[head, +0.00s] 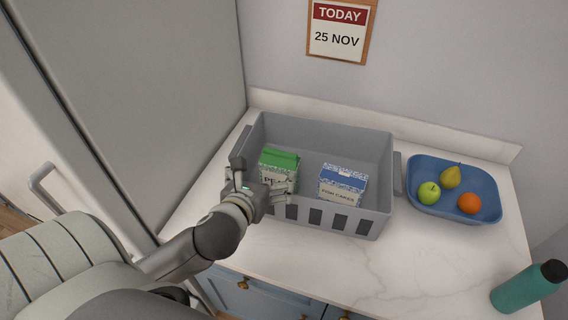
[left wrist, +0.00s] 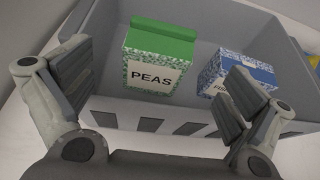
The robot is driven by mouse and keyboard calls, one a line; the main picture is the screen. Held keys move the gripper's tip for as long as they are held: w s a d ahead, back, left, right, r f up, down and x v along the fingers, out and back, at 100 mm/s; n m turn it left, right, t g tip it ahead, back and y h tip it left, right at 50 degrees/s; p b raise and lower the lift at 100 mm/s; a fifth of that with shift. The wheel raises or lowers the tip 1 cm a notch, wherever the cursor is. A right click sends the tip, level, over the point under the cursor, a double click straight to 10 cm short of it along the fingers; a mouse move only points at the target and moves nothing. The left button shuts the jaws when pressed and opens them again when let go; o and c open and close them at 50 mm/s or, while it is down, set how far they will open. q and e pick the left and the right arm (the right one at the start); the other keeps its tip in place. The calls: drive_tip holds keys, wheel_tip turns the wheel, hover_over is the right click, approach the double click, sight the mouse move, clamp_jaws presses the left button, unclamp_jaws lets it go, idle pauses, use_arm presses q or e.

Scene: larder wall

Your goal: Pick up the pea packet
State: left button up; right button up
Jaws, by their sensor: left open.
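The pea packet (head: 281,165) is a green-topped box with a white label, standing in the left part of a grey crate (head: 330,129). In the left wrist view the pea packet (left wrist: 158,60) reads "PEAS" and stands ahead of my fingers, roughly between them. My left gripper (head: 262,192) is at the crate's front left, in front of the packet and hiding its lower part in the head view. In the left wrist view the left gripper (left wrist: 160,95) is open, with nothing between its fingers. My right gripper is not in view.
A blue and white box (head: 342,184) stands in the crate right of the pea packet. A blue tray (head: 480,211) with a pear, apple and orange is to the right. A teal bottle (head: 522,290) stands at the counter's front right. A tall grey cabinet (head: 150,90) borders the left.

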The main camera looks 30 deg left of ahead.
sight(279, 154)
use_arm(q)
drive_tip(key=x, duration=0.2)
drive_tip(key=p+x, duration=0.1)
drive_tip(key=x, duration=0.2)
drive_tip(key=shift+r, duration=0.25)
drive_tip(key=shift+w+a, duration=0.1)
drive_tip(key=shift+w, duration=0.4)
drive_tip(key=p+x, duration=0.1)
drive_tip(key=x, duration=0.1)
drive_tip(key=r+p+x, duration=0.1)
drive_tip(key=x, duration=0.1)
drive_tip(key=shift+w, duration=0.2)
drive_tip(key=shift+w+f, duration=0.3)
drive_tip(key=shift+w, duration=0.1)
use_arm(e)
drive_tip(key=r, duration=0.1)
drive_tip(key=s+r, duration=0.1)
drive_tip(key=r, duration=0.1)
use_arm(q)
drive_tip(key=shift+s, duration=0.1)
drive_tip(key=c, duration=1.4)
drive_tip(key=shift+r, duration=0.15)
drive_tip(key=shift+c, duration=0.7)
